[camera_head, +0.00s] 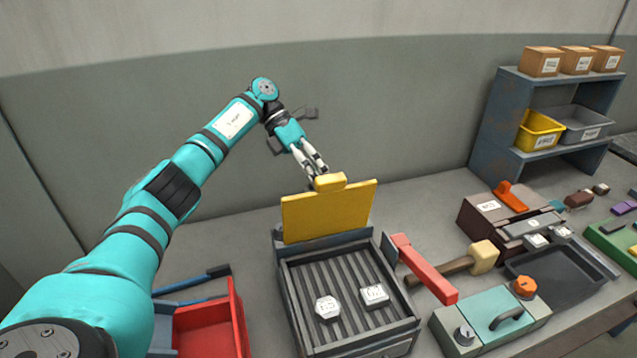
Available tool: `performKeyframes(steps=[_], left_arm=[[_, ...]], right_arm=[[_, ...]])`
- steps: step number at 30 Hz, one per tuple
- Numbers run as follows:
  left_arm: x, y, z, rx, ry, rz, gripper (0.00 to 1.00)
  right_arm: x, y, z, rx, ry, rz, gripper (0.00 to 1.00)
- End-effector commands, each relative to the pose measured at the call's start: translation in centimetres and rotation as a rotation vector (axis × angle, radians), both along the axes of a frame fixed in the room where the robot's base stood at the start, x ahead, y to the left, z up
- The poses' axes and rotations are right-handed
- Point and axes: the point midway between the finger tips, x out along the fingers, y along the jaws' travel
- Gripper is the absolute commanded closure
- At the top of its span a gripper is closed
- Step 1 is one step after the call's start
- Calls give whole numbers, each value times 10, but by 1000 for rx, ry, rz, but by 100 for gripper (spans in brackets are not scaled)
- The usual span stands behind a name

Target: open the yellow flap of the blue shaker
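The shaker (287,301) is a dark blue-grey box with a ribbed floor, in the middle of the head view. Its yellow flap (300,218) stands upright at the back edge, so the inside is exposed. A thick yellow handle (330,182) sits on the flap's top edge. Two pale labelled pieces, one on the left (327,308) and one on the right (374,295), lie on the ribs. My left gripper (319,171) is at the handle from above and behind, its fingertips at the handle's upper left. Whether they clamp it is unclear. My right gripper is out of view.
A red tray (238,318) is left of the shaker. A red bar (424,270), a mallet (482,256) and a teal box (492,317) are on the right. A shelf (497,118) holds bins and cartons. The wall is close behind the flap.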

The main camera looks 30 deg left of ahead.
Motion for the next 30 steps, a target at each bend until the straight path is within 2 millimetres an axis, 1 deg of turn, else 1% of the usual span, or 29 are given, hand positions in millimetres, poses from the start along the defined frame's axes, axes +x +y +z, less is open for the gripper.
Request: performKeyframes(steps=[1, 9, 22, 23, 24, 28, 30], left_arm=[[-3, 2, -19, 15, 41, -3, 100], [0, 5, -20, -13, 64, -5, 100], [0, 6, -19, -15, 67, -3, 100], [0, 6, -19, -15, 67, -3, 86], [1, 5, -18, -16, 66, -3, 81], [1, 6, -16, -19, 60, -2, 64], [1, 6, -15, -20, 58, -2, 64]], right_arm=[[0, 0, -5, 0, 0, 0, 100], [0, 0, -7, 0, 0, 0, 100], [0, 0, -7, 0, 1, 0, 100], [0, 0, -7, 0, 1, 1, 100], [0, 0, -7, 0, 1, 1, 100], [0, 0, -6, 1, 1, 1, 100], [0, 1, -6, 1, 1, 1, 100]])
